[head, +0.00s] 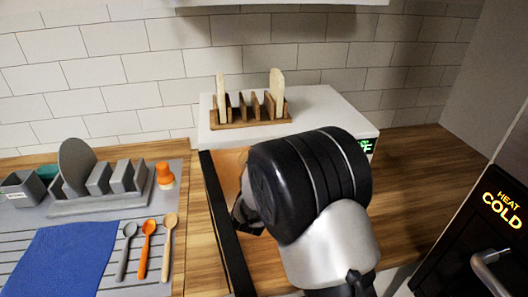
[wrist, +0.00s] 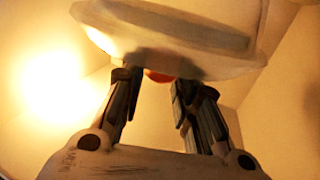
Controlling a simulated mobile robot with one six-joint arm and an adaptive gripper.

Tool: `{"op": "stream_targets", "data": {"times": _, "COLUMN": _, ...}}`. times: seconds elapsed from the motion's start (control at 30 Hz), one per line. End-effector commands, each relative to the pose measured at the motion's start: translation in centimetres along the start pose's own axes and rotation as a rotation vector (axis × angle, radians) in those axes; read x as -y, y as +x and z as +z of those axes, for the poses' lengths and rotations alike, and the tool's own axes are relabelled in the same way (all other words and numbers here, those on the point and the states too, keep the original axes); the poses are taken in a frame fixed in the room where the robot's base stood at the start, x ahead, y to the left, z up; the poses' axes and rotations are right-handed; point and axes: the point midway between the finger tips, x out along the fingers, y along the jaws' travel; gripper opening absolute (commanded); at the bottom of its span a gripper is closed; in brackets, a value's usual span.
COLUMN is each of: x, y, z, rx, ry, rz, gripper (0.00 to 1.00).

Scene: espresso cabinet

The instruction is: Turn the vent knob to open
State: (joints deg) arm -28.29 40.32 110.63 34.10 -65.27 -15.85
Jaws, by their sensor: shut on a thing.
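No knob marked as a vent shows in either view. My gripper (head: 245,215) reaches into the open white oven-like box (head: 330,105) and is mostly hidden behind my wrist in the head view. In the wrist view my gripper (wrist: 158,85) has its fingers apart, with their tips at a pale round dish-like thing (wrist: 165,35), on which it is shut. The dish looks tilted. A small red-orange thing (wrist: 158,76) shows between the fingertips, under the dish; I cannot tell what it is.
The box's dark door (head: 228,235) stands open to the left. A wooden rack (head: 250,122) sits on top. At left are a grey drainer (head: 100,205), a blue cloth (head: 65,262) and three spoons (head: 148,245). A dark unit (head: 490,225) marked HEAT COLD has a metal handle (head: 490,262).

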Motion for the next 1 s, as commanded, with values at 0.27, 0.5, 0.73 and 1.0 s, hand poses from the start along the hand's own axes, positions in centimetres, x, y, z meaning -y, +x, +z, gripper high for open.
{"op": "stream_targets", "data": {"times": 0.27, "x": 0.01, "y": 0.05, "z": -0.06, "rx": -0.002, "ry": 0.0, "rz": 0.023, "gripper": 0.05}}
{"op": "stream_targets", "data": {"times": 0.5, "x": -0.02, "y": 0.06, "z": -0.06, "rx": -0.002, "ry": 0.0, "rz": 0.023, "gripper": 0.05}}
{"op": "stream_targets", "data": {"times": 0.73, "x": -0.02, "y": 0.05, "z": -0.05, "rx": -0.002, "ry": 0.0, "rz": 0.023, "gripper": 0.42}}
{"op": "stream_targets", "data": {"times": 1.0, "x": 0.0, "y": 0.05, "z": -0.05, "rx": -0.001, "ry": 0.0, "rz": 0.022, "gripper": 0.49}}
